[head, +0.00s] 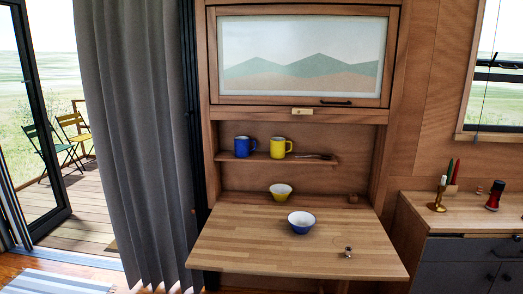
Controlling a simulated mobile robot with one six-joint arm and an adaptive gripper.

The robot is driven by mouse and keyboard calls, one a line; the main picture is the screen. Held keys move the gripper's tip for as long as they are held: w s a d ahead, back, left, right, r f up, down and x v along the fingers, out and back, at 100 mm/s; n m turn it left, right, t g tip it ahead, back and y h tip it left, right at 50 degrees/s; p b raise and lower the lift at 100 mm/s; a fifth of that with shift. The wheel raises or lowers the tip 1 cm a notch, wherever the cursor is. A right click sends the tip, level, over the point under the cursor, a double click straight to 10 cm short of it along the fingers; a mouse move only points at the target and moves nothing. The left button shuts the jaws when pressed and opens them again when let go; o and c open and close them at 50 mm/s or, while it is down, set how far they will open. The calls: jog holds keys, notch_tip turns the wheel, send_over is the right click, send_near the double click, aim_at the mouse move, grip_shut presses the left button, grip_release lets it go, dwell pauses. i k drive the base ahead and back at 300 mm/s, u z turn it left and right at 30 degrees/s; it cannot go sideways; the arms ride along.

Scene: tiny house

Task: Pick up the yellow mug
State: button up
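The yellow mug (278,148) stands upright on a small wooden shelf (305,160) in the wall niche, in the middle of the head view. Its handle points right. A blue mug (242,147) stands just to its left on the same shelf, a small gap between them. A dark utensil (314,156) lies on the shelf to the right of the yellow mug. My gripper does not show in this view.
A grey curtain (135,140) hangs left; a counter (415,205) with a candle holder stands right.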

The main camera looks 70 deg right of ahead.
aim_at(277, 145)
jog(key=u, duration=0.75)
jog(key=k, duration=1.1)
jog(key=z, duration=2.1)
